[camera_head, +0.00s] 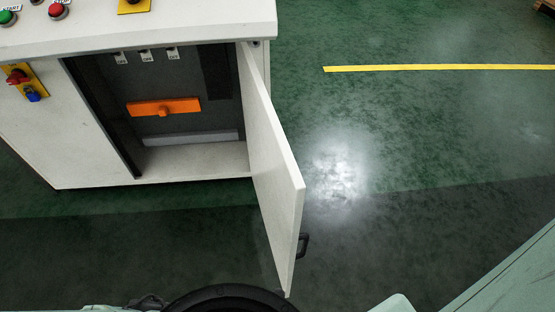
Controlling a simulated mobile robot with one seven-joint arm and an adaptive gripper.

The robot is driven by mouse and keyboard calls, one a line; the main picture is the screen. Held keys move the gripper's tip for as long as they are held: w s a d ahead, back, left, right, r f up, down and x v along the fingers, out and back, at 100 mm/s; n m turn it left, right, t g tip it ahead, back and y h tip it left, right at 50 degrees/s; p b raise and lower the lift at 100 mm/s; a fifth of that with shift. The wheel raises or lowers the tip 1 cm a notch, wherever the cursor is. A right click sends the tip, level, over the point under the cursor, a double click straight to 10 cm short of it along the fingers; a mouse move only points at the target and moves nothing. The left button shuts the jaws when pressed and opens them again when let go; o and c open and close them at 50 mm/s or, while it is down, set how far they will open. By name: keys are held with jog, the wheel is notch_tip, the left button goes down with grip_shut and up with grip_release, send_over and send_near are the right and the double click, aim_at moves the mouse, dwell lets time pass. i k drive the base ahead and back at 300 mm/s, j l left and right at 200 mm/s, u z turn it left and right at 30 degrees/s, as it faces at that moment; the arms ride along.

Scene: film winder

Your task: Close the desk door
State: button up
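The desk (100,152) is a white cabinet at the upper left of the head view. Its door (272,165) is a white panel hinged on the right side of the opening and swung well open toward me. A dark handle (303,246) sticks out on the right face near the door's free end. Inside the dark compartment are an orange part (163,107) and a pale bar below it. My gripper cannot be made out in this view.
Several buttons, including a green one (8,17) and a red one (59,10), sit on the desk top. A yellow line (440,68) crosses the green floor (400,130), which is clear right of the door. Dark and pale green parts show along the bottom edge, close to the door's end.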

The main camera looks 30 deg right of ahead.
aim_at(280, 186)
jog(key=k+l, duration=0.1)
jog(key=l, duration=0.35)
jog(key=l+u, duration=0.15)
jog(key=l, duration=0.3)
jog(key=k+l, duration=0.15)
jog(key=l, duration=0.25)
jog(key=k+l+u, duration=0.15)
jog(key=l, duration=0.3)
jog(key=k+l+u, duration=0.1)
jog(key=l, duration=0.25)
jog(key=k+l+u, duration=0.1)
jog(key=k+l, duration=0.15)
jog(key=l, duration=0.15)
jog(key=k+l, duration=0.2)
jog(key=l+u, duration=0.05)
jog(key=l, duration=0.1)
